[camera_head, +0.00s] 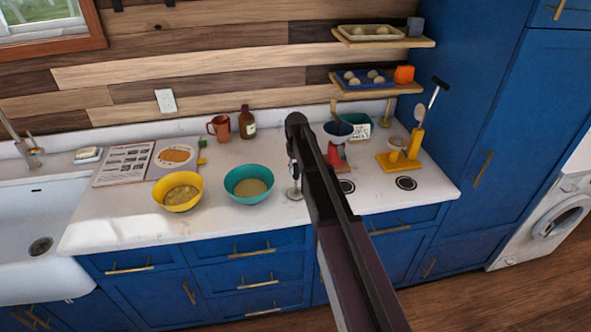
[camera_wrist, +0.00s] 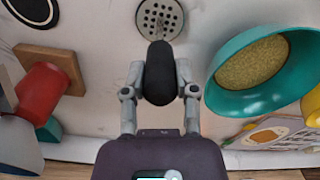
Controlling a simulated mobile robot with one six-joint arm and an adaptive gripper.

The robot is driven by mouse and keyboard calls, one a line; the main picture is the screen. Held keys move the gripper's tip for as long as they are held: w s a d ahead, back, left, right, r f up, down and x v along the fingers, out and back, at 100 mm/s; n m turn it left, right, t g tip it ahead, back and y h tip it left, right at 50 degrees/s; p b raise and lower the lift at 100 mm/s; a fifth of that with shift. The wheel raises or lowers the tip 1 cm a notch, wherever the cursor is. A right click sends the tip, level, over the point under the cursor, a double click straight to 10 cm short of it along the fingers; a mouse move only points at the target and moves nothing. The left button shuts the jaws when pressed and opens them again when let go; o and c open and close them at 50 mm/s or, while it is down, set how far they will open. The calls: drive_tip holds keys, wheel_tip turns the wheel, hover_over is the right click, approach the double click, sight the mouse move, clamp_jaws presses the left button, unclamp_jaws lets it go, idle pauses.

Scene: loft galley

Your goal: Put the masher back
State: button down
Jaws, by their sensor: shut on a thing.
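The masher shows in the wrist view with a black handle (camera_wrist: 160,78) and a round perforated metal head (camera_wrist: 160,18). My gripper (camera_wrist: 160,92) is shut on the black handle, one finger on each side. In the head view, the masher head (camera_head: 294,194) is low over the counter, right of the teal bowl; I cannot tell if it touches the counter. My arm hides part of my gripper (camera_head: 292,160) there. A yellow stand (camera_head: 398,163) on the right of the counter has a slanted black-handled tool (camera_head: 436,95) and a small pale cup at it.
The teal bowl (camera_head: 249,184) and yellow bowl (camera_head: 178,192) stand left of the masher. A red device (camera_head: 336,156) with a bowl on top is to its right. Two shelves (camera_head: 380,88) hang above. A brown bottle (camera_head: 247,123) and mug stand behind. The front counter strip is mostly clear.

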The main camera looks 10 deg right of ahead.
drive_tip(key=shift+f, duration=0.15)
drive_tip(key=shift+c, duration=2)
unclamp_jaws()
drive_tip(key=shift+r, duration=0.25)
wheel_tip(320, 180, up, 12)
drive_tip(key=p, duration=1.2)
drive_tip(key=shift+f, duration=0.1)
drive_tip(key=s+m, duration=0.3)
drive_tip(key=s, duration=2.6)
drive_tip(key=shift+a, duration=0.1)
